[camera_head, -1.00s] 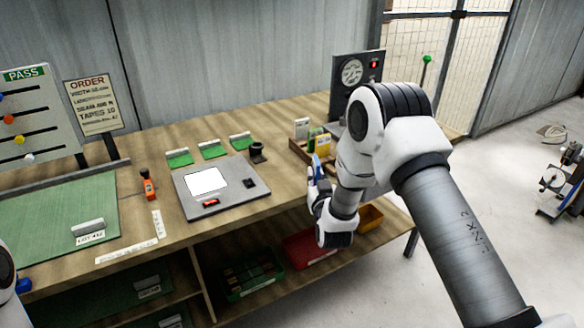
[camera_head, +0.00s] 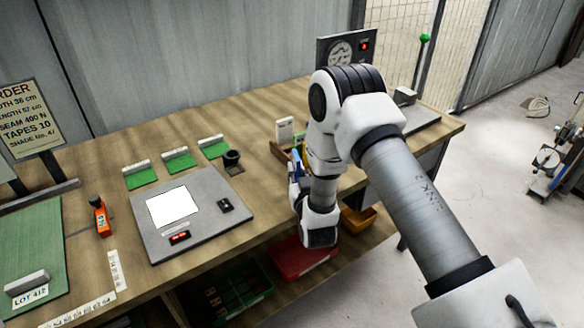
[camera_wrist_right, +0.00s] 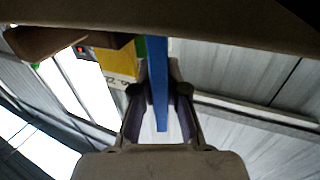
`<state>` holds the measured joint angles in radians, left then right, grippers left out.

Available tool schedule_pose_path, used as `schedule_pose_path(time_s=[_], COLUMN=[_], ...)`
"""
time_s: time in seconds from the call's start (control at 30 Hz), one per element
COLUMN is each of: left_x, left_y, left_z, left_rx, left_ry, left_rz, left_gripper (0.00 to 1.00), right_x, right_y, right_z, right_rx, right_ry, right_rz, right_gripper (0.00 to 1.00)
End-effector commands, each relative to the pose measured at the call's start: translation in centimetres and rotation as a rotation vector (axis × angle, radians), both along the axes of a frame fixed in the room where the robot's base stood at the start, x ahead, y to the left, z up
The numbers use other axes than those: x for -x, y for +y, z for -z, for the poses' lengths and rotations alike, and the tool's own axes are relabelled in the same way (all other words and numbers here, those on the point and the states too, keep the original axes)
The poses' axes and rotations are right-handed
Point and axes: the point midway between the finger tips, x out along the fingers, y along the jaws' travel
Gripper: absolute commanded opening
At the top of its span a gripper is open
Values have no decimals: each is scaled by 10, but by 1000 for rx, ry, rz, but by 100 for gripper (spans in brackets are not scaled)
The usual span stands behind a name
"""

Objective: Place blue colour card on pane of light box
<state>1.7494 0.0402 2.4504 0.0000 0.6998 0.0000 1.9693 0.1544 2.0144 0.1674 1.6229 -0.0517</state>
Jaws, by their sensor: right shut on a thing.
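The light box (camera_head: 236,205) is a flat grey panel on the bench, left of my right arm in the head view. Its lit white pane (camera_head: 172,206) is bare. My right gripper (camera_head: 296,170) is at the bench's front edge, right of the light box and apart from it. It is shut on the blue colour card (camera_wrist_right: 157,85), seen edge-on as a narrow blue strip between the fingers in the right wrist view. In the head view the arm partly hides gripper and card. My left gripper is not in view.
A wooden rack (camera_head: 279,150) with yellow and green cards stands close behind the gripper. Several green sample pads, a black loupe (camera_head: 232,159) and an orange tool (camera_head: 101,217) surround the light box. Red bin (camera_head: 300,258) and yellow bin sit below the bench.

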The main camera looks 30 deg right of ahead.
Motion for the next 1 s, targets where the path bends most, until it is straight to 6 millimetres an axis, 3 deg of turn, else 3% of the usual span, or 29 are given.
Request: schedule_pose_path(time_s=[0.33, 0.4, 0.43, 0.8, 1.0], left_x=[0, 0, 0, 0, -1], left_y=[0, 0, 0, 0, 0], left_z=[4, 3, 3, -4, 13], left_rx=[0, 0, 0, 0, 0], left_ry=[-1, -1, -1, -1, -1], left_rz=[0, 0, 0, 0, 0], left_gripper=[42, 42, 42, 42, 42], right_x=[0, 0, 0, 0, 40], right_y=[0, 0, 0, 0, 14], right_z=[5, 3, 3, -4, 3], right_rx=[0, 0, 0, 0, 0], right_ry=[-1, -1, -1, -1, 3], right_rz=[0, 0, 0, 0, -3], right_gripper=[0, 34, 37, 37, 37])
